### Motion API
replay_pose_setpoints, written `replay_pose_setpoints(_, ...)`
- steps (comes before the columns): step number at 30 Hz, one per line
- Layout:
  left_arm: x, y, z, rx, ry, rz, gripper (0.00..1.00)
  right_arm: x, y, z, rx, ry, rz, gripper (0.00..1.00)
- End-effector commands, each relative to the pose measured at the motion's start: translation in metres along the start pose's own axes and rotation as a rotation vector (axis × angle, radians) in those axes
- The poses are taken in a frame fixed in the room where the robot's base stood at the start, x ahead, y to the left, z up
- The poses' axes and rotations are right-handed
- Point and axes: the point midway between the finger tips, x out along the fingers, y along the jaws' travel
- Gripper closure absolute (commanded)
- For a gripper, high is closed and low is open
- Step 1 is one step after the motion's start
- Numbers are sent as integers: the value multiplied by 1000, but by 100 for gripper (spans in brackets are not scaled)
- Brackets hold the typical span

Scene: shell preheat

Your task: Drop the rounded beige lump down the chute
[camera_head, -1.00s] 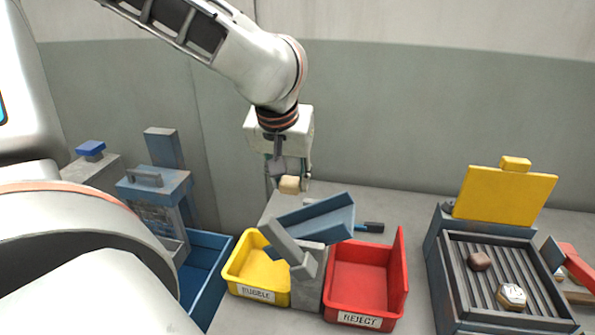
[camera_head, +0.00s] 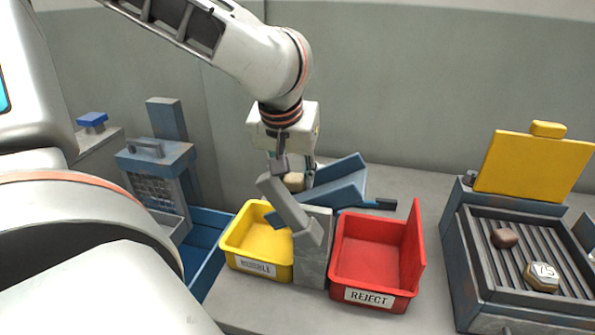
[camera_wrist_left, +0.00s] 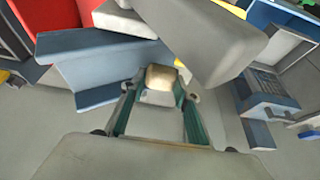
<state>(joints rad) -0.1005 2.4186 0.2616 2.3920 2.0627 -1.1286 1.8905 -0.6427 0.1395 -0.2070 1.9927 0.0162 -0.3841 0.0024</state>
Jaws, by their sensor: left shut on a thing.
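My left gripper (camera_head: 294,172) is shut on the beige lump (camera_head: 294,181), which also shows between the fingertips in the left wrist view (camera_wrist_left: 160,77). It is at the blue chute (camera_head: 338,186), behind a grey slanted bar (camera_head: 283,202) that partly hides the fingers and the chute. In the left wrist view the chute (camera_wrist_left: 100,65) lies just beyond and to the left of the lump. I cannot tell whether the lump touches the chute. My right gripper is not in view.
A yellow bin marked RUBBLE (camera_head: 232,240) and a red REJECT bin (camera_head: 412,262) flank the grey chute post (camera_head: 313,262). A grill tray (camera_head: 466,262) with a brown lump (camera_head: 504,238) and a marked piece (camera_head: 542,276) stands right. A blue-grey machine (camera_head: 160,165) stands left.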

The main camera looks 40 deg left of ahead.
Motion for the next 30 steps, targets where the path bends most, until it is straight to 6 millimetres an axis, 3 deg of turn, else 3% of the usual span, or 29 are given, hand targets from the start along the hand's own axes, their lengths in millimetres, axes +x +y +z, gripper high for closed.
replay_pose_setpoints(8, 0, 0, 0, 0, 3, 1, 91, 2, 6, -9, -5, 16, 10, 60)
replay_pose_setpoints(9, 0, 0, 0, 0, 3, 1, 64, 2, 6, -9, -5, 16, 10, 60)
replay_pose_setpoints(11, 0, 0, 0, 0, 3, 1, 50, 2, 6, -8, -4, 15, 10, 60)
replay_pose_setpoints(23, -2, 0, 0, 1, 3, 1, 50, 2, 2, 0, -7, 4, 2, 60)
replay_pose_setpoints(30, -32, 0, -2, -1, 10, 2, 50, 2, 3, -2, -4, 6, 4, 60)
